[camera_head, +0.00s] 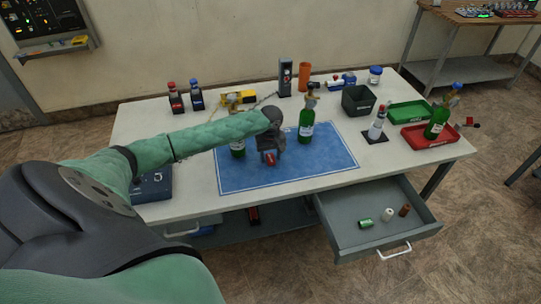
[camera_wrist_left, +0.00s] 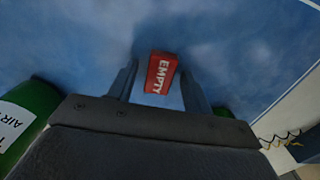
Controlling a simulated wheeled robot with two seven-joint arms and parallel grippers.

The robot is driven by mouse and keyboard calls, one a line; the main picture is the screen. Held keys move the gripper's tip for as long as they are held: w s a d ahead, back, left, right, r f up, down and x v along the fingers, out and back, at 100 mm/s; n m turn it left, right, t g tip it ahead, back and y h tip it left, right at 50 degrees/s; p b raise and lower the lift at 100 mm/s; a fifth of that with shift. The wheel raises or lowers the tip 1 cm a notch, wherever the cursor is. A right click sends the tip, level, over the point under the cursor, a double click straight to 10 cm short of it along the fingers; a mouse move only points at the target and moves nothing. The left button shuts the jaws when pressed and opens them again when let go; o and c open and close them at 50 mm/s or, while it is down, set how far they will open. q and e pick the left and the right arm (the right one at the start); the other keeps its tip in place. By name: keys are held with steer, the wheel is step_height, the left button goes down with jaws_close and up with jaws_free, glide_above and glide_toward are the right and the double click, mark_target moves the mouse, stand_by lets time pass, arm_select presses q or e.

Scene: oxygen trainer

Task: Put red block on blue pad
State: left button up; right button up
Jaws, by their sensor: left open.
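The red block (camera_wrist_left: 161,74), marked "EMPTY", lies on the blue pad (camera_wrist_left: 75,40) between the two fingers of my left gripper (camera_wrist_left: 160,85) in the left wrist view. The fingers are open, with a gap visible at the block's sides. In the head view the red block (camera_head: 270,159) shows just below my left gripper (camera_head: 269,155), over the middle of the blue pad (camera_head: 330,160). Part of the block is hidden by the gripper there. My right gripper is not in view.
Green bottles stand on the pad, one right of my gripper (camera_head: 306,130) and one behind my left arm (camera_head: 237,147). An open drawer (camera_head: 350,238) juts out at the front right. A black bin (camera_head: 358,100), green tray (camera_head: 408,113) and red tray (camera_head: 418,138) stand to the right.

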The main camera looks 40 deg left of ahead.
mark_target(271, 157)
arm_select(q)
steer(key=shift+r, duration=0.25)
step_height(271, 157, up, 2)
steer(key=shift+r+b, duration=0.1)
steer(key=shift+b, duration=0.7)
step_height(271, 157, up, 10)
steer(key=b, duration=0.3)
steer(key=shift+f, duration=0.2)
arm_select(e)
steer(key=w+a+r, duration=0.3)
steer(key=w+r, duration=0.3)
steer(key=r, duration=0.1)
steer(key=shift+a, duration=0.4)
